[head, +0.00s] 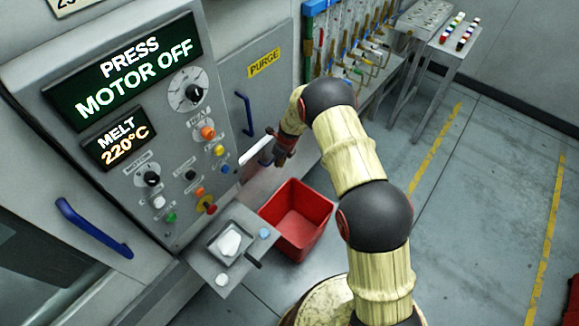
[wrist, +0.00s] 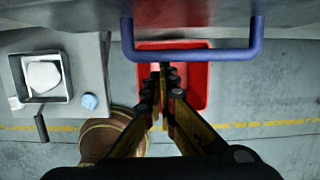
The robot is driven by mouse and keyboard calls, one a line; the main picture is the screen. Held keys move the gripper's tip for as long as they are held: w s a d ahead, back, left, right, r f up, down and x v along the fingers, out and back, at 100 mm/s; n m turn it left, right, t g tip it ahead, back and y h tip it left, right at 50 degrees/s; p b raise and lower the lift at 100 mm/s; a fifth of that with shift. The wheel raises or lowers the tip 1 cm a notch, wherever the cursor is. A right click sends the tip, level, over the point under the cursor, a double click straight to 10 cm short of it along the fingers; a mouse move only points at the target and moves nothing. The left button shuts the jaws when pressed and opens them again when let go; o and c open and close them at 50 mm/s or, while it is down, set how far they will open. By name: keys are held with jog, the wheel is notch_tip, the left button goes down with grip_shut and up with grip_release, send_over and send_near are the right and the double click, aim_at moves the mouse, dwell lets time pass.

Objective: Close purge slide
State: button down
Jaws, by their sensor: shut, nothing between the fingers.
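The purge slide is a grey panel with a yellow PURGE label (head: 264,63) and a blue bar handle (head: 245,113). The handle (wrist: 190,52) also crosses the top of the wrist view. My gripper (head: 270,147) is to the lower right of the handle in the head view, in front of the machine. In the wrist view its fingers (wrist: 163,72) are shut and empty, with the tips just below the bar in the picture. I cannot tell whether they touch it.
A red bin (head: 296,217) stands on the floor below my gripper. A small shelf (head: 205,258) with a tray and white lump juts out left of it. The control panel (head: 128,182) reads MOTOR OFF. Racks and a stand (head: 462,48) are at the back; floor is open on the right.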

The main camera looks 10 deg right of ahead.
jog(key=shift+w+a, duration=0.75)
jog(key=shift+w, duration=0.3)
jog(key=shift+r, duration=0.1)
